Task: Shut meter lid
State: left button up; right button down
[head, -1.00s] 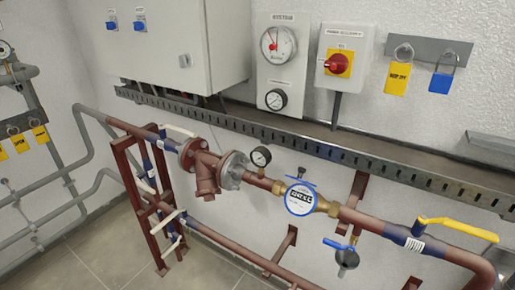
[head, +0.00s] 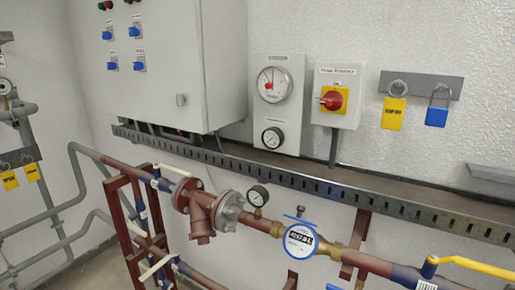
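The water meter (head: 300,241) sits in the red-brown pipe at the lower middle of the head view. It has a round white face with a dark number window and a blue rim. Its face and numbers are uncovered. The blue lid (head: 302,221) shows as a thin strip at the meter's top edge, seen nearly edge-on, and appears to stand open. Neither of my grippers is in view.
A small pressure gauge (head: 257,195) and a flanged strainer (head: 203,212) are left of the meter. A yellow valve handle (head: 470,266) is at right. A perforated cable tray (head: 330,189) runs above. Nothing visibly blocks the meter's front.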

aim_at(300, 208)
jog(key=z, duration=1.55)
jog(key=i+j+u, duration=0.25)
jog(key=u, duration=0.25)
jog(key=i+j+u, duration=0.35)
jog(key=u, duration=0.15)
jog(key=j, duration=0.25)
jog(key=k+j, duration=0.1)
jog(key=j, duration=0.15)
